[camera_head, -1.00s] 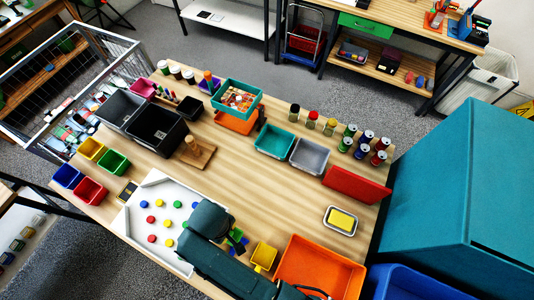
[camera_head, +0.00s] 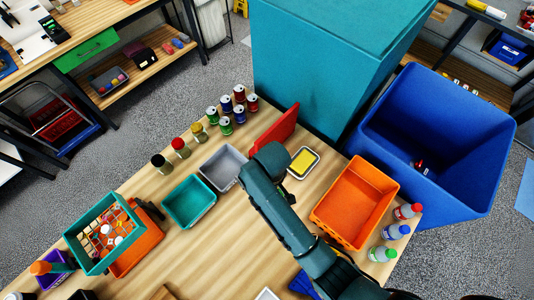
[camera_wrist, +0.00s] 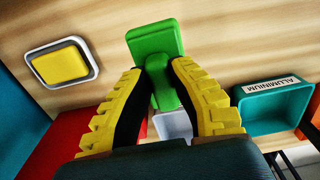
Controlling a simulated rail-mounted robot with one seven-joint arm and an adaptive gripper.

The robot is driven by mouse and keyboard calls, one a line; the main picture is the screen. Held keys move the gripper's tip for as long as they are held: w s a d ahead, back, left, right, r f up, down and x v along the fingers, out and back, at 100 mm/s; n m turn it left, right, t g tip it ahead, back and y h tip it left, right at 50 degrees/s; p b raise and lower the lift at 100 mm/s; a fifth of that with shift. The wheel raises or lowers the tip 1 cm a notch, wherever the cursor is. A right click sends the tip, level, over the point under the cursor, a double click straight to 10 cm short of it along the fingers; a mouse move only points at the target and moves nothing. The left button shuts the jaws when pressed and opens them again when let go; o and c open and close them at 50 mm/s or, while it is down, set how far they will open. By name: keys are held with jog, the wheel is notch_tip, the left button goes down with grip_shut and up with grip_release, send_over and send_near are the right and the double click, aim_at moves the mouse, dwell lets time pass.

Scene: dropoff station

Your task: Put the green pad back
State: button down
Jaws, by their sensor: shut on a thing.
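In the wrist view a green pad (camera_wrist: 155,40), with a flat block top and a narrower stem, is between the yellow ridged fingers of my gripper (camera_wrist: 158,78). The gripper is shut on the stem, and the pad is over the wooden table. A yellow pad (camera_wrist: 60,63) lies in a white-rimmed tray (camera_wrist: 91,57) left of the fingers. The head view also shows the yellow pad (camera_head: 303,162) and its tray (camera_head: 316,165). There, my arm's end is left of the tray, near the grey bin, and hides the gripper and green pad.
The grey bin (camera_head: 233,150) and teal bin (camera_head: 214,198) stand left of my arm. A red panel (camera_head: 285,124) stands behind it. An orange bin (camera_head: 374,168) and several bottles (camera_head: 395,231) are right. Several cans (camera_head: 225,127) stand at the far edge.

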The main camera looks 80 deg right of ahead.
jog(key=f, duration=1)
jog(key=shift+s+d, duration=0.35)
jog(key=shift+s, duration=0.05)
jog(key=shift+f, duration=0.15)
jog(key=c, duration=1.1)
grip_release()
notch_tip(320, 180, up, 12)
jog(key=shift+r+p, duration=0.1)
jog(key=shift+p, duration=0.2)
